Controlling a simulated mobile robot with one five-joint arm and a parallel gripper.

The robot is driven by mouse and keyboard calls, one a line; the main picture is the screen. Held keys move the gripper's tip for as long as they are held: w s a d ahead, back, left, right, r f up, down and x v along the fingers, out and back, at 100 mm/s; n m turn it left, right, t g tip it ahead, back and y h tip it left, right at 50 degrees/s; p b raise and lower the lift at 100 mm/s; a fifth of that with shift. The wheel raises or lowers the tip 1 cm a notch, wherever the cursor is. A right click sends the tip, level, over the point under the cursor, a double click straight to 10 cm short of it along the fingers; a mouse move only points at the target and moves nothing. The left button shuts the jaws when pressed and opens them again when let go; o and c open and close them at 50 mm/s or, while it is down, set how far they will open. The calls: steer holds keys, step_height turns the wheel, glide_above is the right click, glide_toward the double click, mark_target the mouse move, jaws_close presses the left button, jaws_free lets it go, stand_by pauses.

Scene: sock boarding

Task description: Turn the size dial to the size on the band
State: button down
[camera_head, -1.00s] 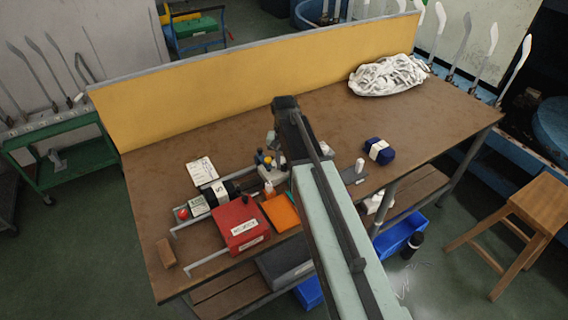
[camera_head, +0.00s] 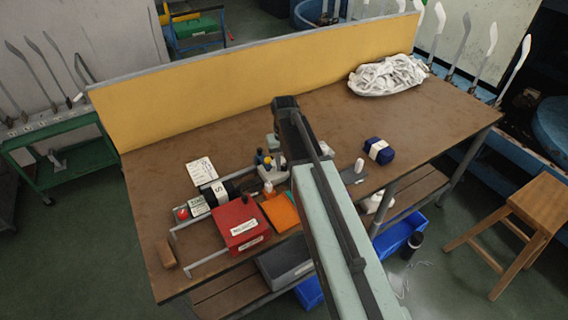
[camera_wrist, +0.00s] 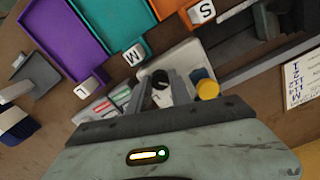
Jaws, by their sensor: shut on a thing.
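The dial's setting is not readable. The unit (camera_head: 272,172) stands near the middle of the bench in the head view, where my arm partly hides it and the fingertips do not show clearly. A dark roll (camera_head: 230,187) with a white band (camera_head: 219,190) lies to its left; the band shows a letter S.
A yellow cap (camera_wrist: 207,88) stands close right of the fingers. Purple (camera_wrist: 62,38), teal (camera_wrist: 112,22) and orange trays lie beyond, with tabs L, M and S. A red box (camera_head: 238,215) and blue bundle (camera_head: 378,151) sit on the bench (camera_head: 440,125).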

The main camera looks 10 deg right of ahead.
mark_target(284, 166)
steer(key=c, duration=1.5)
jaws_free()
steer(key=shift+o, duration=0.2)
steer(key=shift+r, duration=0.1)
step_height(284, 166, up, 8)
steer(key=p, duration=0.8)
steer(key=shift+f, duration=0.2)
steer(key=shift+s, duration=0.2)
steer(key=s, duration=1.4)
